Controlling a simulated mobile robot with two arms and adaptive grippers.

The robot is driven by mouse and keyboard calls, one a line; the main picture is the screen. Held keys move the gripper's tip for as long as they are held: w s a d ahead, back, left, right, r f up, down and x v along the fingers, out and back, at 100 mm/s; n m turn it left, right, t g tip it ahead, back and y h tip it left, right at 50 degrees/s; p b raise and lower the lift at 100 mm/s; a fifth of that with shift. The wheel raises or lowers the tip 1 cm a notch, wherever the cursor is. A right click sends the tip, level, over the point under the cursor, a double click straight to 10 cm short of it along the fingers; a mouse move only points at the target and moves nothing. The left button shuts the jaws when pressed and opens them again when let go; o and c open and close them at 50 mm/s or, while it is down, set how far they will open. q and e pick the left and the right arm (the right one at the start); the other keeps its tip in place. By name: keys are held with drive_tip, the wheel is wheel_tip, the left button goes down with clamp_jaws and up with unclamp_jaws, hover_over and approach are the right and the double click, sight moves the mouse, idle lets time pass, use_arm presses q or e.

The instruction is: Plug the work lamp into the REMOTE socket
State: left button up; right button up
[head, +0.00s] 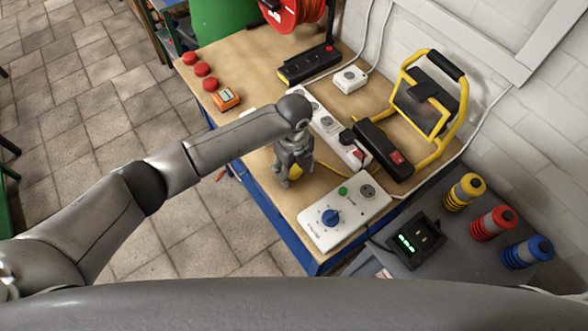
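The yellow-framed work lamp (441,129) stands at the back right of the bench, its dark head tilted. My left gripper (290,178) points down over the bench, left of the long white power strip (323,122). A bit of yellow shows at its fingers; I cannot tell whether it is held or lies behind. Whether the fingers are closed is unclear. I cannot read a REMOTE label. Sockets show on the white strip, on a small white box (350,79) and on a white unit with a blue dial (345,213). My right gripper is not in view.
A black power strip with a red switch (384,150) lies before the lamp; another black strip (306,65) lies farther back. A dark plug (347,138) sits in the white strip. A red cable reel (292,12), orange meter (226,98) and yellow, red and blue cylinders (493,223) surround.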

sight(294, 168)
use_arm(q)
drive_tip(key=c, duration=0.9)
drive_tip(key=shift+r, duration=0.5)
wheel_tip(294, 168, up, 2)
drive_tip(key=shift+w+r+b, duration=0.1)
drive_tip(key=shift+r+b, duration=0.05)
drive_tip(key=shift+b, duration=0.15)
drive_tip(key=shift+s+a+r+b, duration=0.45)
drive_tip(key=shift+s+a+r, duration=0.5)
drive_tip(key=shift+s+r, duration=0.95)
drive_tip(key=shift+s+a+r+b, duration=0.4)
drive_tip(key=shift+s+a+r, duration=0.75)
drive_tip(key=shift+s, duration=1.3)
drive_tip(key=shift+s+a+r+b, duration=0.45)
drive_tip(key=shift+s+a+r, duration=0.3)
drive_tip(key=shift+s+r, duration=1.25)
drive_tip(key=shift+s+f, duration=0.15)
drive_tip(key=shift+f, duration=0.1)
